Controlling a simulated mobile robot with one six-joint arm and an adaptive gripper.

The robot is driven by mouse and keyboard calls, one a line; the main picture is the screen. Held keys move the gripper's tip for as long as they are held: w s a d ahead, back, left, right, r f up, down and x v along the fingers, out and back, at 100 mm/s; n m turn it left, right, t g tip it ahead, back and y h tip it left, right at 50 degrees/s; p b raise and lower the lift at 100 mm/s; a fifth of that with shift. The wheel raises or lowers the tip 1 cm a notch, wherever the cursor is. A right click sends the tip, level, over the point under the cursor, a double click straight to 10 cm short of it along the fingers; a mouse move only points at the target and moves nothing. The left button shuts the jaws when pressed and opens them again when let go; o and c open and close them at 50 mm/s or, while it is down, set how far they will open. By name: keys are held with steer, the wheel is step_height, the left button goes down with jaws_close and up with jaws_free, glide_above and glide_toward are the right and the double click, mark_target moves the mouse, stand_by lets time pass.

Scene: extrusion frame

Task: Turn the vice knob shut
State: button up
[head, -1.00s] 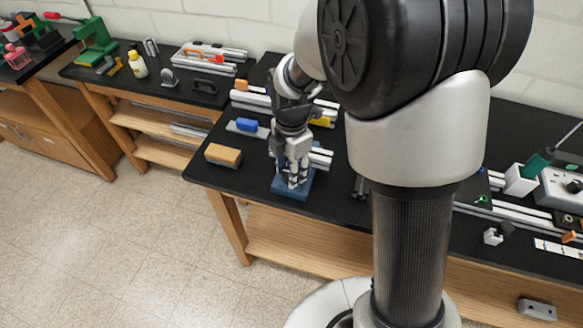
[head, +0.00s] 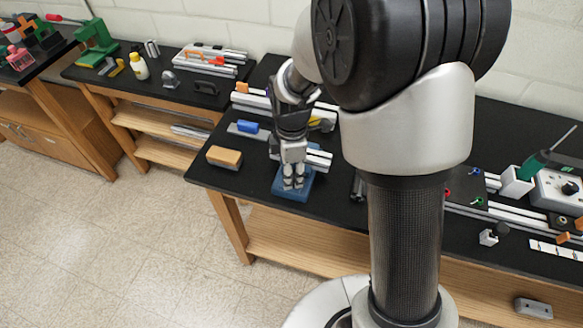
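My gripper (head: 293,183) points down over a blue block-like base (head: 306,190) at the front edge of the black bench. The blue base looks like the vice's body, with a light metal bar (head: 319,160) behind it. The knob is hidden behind my gripper or too small to make out. The fingers look close together at the blue base, but I cannot tell whether they touch or hold anything.
A tan-topped block (head: 224,157) lies left of my gripper, and a blue item (head: 247,127) lies behind it. Dark rods (head: 358,187) lie to the right, beside my arm. The black bench top (head: 205,178) is clear at its front left corner.

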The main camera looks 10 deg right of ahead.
steer(key=m+p, duration=0.1)
steer(key=m, duration=0.3)
steer(key=shift+m, duration=0.4)
steer(key=m+p, duration=0.1)
steer(key=m, duration=0.2)
steer(key=shift+m, duration=0.3)
steer(key=m+p, duration=0.1)
steer(key=m, duration=0.3)
steer(key=m+p, duration=0.1)
steer(key=m, duration=0.7)
steer(key=shift+a+m+p, duration=0.1)
steer(key=shift+m+p, duration=0.2)
steer(key=m, duration=0.4)
steer(key=shift+m, duration=0.3)
steer(key=m+p, duration=0.1)
steer(key=m, duration=0.3)
steer(key=shift+m, duration=2.1)
